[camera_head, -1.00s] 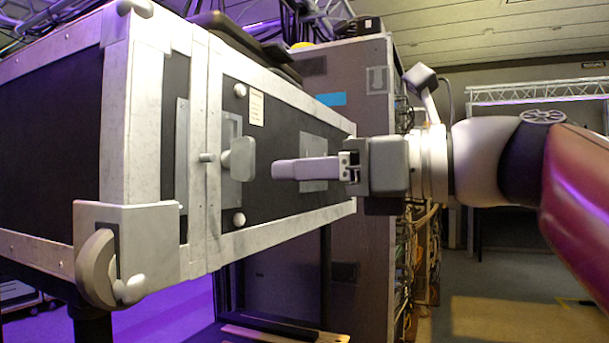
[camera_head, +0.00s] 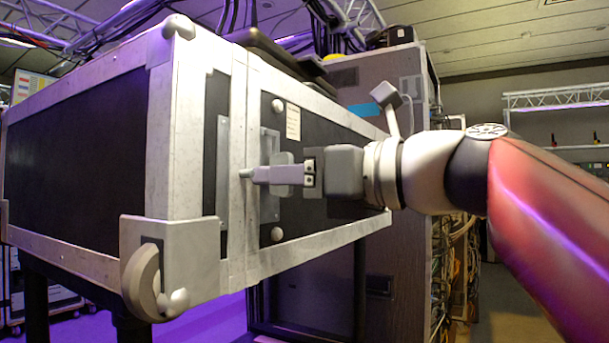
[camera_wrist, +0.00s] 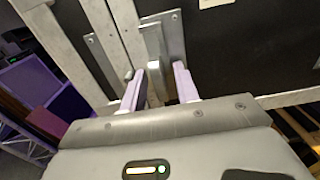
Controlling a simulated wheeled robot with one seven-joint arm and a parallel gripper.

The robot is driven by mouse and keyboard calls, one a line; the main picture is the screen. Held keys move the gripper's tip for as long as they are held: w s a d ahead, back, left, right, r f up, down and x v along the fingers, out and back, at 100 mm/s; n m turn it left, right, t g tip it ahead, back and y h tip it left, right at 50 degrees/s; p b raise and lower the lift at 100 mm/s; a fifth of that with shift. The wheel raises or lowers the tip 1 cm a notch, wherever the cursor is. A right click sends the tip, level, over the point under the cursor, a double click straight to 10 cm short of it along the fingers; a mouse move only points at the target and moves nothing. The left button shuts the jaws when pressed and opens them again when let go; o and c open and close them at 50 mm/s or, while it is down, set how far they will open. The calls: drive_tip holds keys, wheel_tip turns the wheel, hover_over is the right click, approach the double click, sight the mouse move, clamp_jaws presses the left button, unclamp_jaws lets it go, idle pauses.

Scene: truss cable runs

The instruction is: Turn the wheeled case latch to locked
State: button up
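The wheeled case (camera_head: 75,150) is black with pale metal edging and fills the left of the head view. Its latch, a grey paddle (camera_head: 285,158) on a metal plate (camera_head: 270,208), is on the side facing me and is partly hidden behind my gripper. My gripper (camera_head: 256,174) lies in front of the latch, fingers pointing left. In the wrist view my gripper (camera_wrist: 160,70) has its two fingers apart, with the latch paddle (camera_wrist: 154,42) between them. A gap shows beside the right finger; contact on the left is unclear.
A caster wheel (camera_head: 143,282) and metal corner stick out at the case's lower corner. A tall rack (camera_head: 400,265) with cables stands behind the case to the right. A pale label (camera_head: 293,121) is above the latch. Open room shows at the far right.

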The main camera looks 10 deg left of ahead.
clamp_jaws()
